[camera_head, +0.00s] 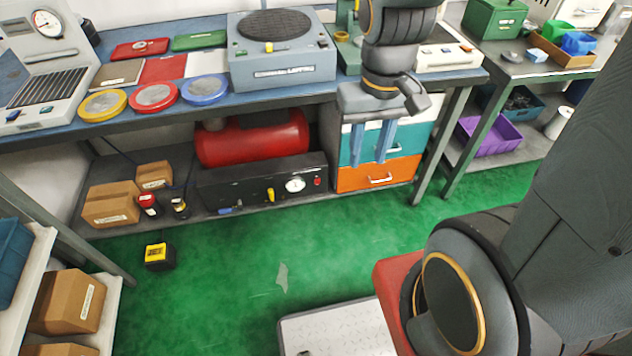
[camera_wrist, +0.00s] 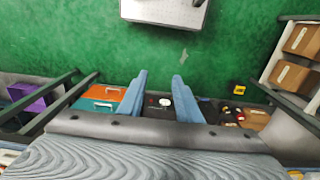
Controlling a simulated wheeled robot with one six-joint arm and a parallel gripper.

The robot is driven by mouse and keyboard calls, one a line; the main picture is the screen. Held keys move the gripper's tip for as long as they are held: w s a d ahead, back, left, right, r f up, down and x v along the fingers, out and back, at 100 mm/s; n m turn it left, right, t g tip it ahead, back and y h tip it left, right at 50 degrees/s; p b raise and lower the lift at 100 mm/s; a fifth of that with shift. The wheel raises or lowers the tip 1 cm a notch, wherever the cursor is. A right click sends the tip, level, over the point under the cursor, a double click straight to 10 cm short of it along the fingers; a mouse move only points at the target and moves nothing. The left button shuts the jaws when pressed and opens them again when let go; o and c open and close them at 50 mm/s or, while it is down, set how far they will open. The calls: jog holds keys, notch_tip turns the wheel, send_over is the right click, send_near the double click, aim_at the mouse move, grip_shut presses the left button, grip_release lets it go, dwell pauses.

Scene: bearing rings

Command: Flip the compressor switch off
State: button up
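The compressor is a red tank (camera_head: 255,138) on the lower shelf under the workbench, with a black front panel (camera_head: 245,188). The panel carries a round white gauge (camera_head: 295,185), a yellow lever (camera_head: 270,195), a small red knob (camera_head: 317,182) and a blue part (camera_head: 230,210) low on the left. I cannot tell which is the switch or its position. My gripper (camera_head: 369,160) is open and empty, blue fingers pointing down, in front of the drawers and right of the panel. In the wrist view its fingers (camera_wrist: 160,82) stand apart, with the gauge (camera_wrist: 165,102) between them, farther off.
The blue bench top (camera_head: 210,107) overhangs the compressor. Teal and orange drawers (camera_head: 378,175) stand to its right; cardboard boxes (camera_head: 110,203) and small bottles (camera_head: 149,204) to its left. A yellow-black block (camera_head: 158,255) sits on the green floor. Floor before the panel is clear.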

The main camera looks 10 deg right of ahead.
dwell(0.3)
